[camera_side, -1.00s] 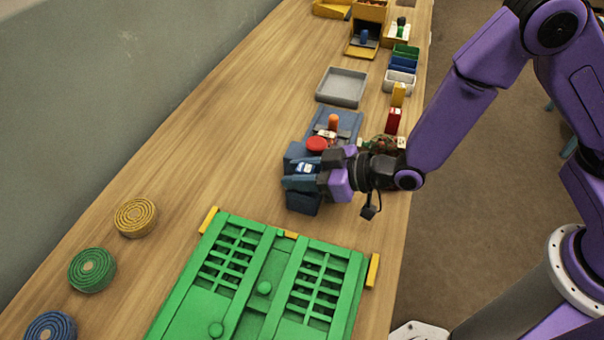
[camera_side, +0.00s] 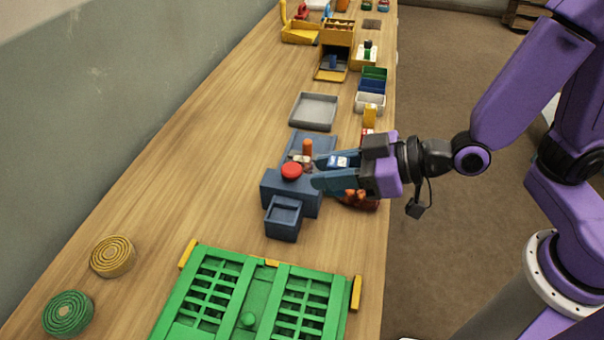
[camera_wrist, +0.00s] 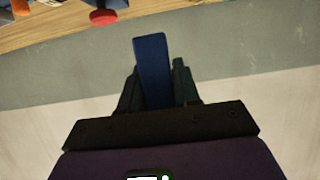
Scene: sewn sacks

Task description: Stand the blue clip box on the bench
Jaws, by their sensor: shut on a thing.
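My gripper (camera_side: 326,172) is shut on the blue clip box (camera_side: 338,161), a small blue block with a pale label on top. The box is held between the fingers, just right of the dark blue machine (camera_side: 290,188) with a red button. In the wrist view the box (camera_wrist: 152,65) shows as an upright blue slab between the fingers (camera_wrist: 154,80). Its lower part is hidden by the fingers in the side view. I cannot tell its height above the bench.
A blue drawer (camera_side: 284,217) juts from the machine's front. The green gridded frame (camera_side: 250,300) lies nearer, with coils (camera_side: 113,257) to its left. A grey tray (camera_side: 314,112), a yellow block (camera_side: 370,115) and small bins stand behind.

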